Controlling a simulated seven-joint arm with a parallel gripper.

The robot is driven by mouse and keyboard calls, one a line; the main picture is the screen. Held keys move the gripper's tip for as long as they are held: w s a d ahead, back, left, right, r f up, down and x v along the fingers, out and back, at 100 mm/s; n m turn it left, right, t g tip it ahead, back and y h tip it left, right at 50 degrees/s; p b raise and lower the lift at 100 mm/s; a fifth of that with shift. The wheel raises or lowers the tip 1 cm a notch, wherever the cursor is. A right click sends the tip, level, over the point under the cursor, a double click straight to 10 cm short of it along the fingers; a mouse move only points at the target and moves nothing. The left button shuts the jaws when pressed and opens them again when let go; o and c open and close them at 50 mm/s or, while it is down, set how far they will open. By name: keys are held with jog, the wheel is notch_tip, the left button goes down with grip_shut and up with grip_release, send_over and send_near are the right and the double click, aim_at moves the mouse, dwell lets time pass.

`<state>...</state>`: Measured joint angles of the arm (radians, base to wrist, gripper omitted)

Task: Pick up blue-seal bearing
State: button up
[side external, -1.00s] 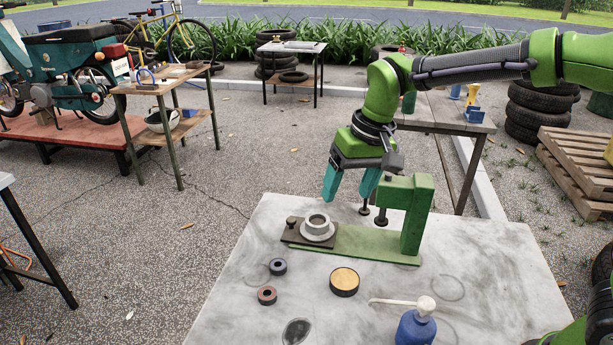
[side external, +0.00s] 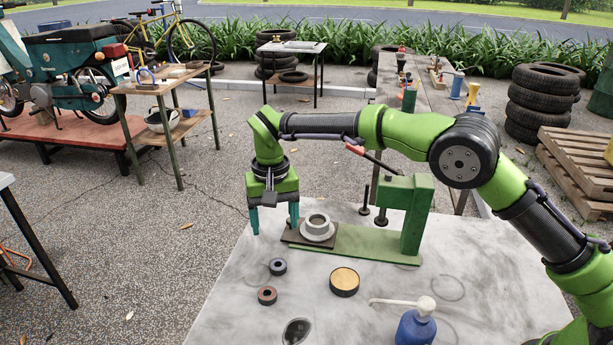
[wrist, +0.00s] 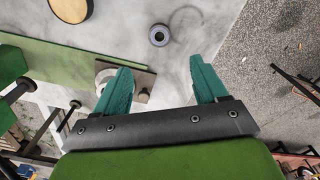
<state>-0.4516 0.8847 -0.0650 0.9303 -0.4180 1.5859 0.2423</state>
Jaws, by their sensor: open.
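The blue-seal bearing (side external: 278,266) is a small dark blue-grey ring lying flat on the pale tabletop. It also shows in the wrist view (wrist: 151,33), just beyond the gap between the fingertips. A similar ring with a reddish-brown seal (side external: 267,295) lies nearer the camera. My gripper (side external: 273,224) is open and empty, teal fingers pointing down. It is above the tabletop, behind the blue-seal bearing in the side view and apart from it. In the wrist view my gripper (wrist: 160,72) has both fingers spread wide.
A green press (side external: 415,215) with a flanged light housing (side external: 317,228) on its base stands close right of my gripper. A round tan-topped tin (side external: 344,281) and a blue pump bottle (side external: 416,328) are on the table (side external: 225,310). Space around the bearing is clear.

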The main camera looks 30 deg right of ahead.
send_over(278, 263)
jog(key=f, duration=0.5)
jog(key=shift+w+f, duration=0.2)
jog(key=shift+f, duration=0.1)
jog(key=shift+s+f, duration=0.2)
jog(key=shift+f, duration=2.55)
jog(key=c, duration=1.2)
jog(key=shift+r, duration=0.1)
